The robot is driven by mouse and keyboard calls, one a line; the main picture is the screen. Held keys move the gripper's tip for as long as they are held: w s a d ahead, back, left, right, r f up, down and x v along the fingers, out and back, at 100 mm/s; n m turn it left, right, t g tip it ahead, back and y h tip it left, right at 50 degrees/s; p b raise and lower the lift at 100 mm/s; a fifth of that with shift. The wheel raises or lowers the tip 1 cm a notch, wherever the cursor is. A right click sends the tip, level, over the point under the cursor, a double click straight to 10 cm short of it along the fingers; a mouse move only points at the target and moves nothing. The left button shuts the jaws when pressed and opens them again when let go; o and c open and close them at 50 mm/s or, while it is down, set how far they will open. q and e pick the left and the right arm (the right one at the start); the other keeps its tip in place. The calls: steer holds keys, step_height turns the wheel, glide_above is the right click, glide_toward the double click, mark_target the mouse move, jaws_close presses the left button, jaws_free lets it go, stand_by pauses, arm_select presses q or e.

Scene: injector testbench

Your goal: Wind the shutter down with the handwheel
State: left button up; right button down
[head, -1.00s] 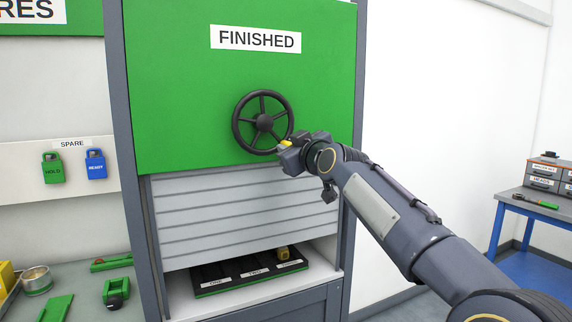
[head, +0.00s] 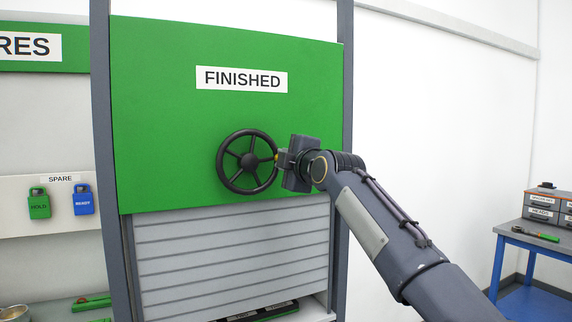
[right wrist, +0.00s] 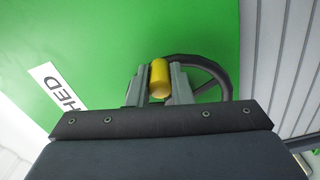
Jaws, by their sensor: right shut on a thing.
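The black handwheel (head: 226,145) sits on the green panel below the FINISHED label. My right gripper (head: 279,158) is at the wheel's right side, shut on its yellow knob (right wrist: 159,78), which shows between the two fingers in the right wrist view. The wheel's rim and spokes show behind the fingers there. The grey slatted shutter (head: 232,252) hangs below the green panel, partly down. A narrow opening is under its bottom edge, with a dark tray (head: 262,313) partly showing inside. My left gripper is not in view.
Dark posts frame the cabinet (head: 105,150). At left, green and blue tags (head: 39,203) hang on a SPARE rail above a bench. At right, a blue table (head: 540,238) carries grey drawers. The white wall right of the cabinet is bare.

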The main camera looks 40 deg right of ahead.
mark_target(251, 133)
steer(key=r+n+p, duration=0.1)
steer(key=n, duration=0.1)
steer(key=a+r+n+p, duration=0.1)
steer(key=r+n, duration=0.1)
steer(key=shift+w+n, duration=0.2)
steer(key=shift+n, duration=0.1)
steer(key=shift+w+a+r+n+p, duration=0.4)
steer(key=shift+a+n+p, duration=0.55)
steer(key=shift+n, duration=0.9)
steer(key=shift+w+a+r+n+p, duration=0.15)
steer(key=shift+a+r+n+p, duration=0.5)
steer(key=shift+n+p, duration=0.8)
steer(key=shift+w+a+r+n+p, duration=0.4)
steer(key=shift+a+n+p, duration=0.4)
steer(key=shift+n, duration=1.4)
steer(key=shift+a, duration=0.2)
steer(key=shift+f+n, duration=0.1)
steer(key=shift+n, duration=0.2)
steer(key=c, duration=1.3)
jaws_free()
steer(key=shift+s, duration=0.15)
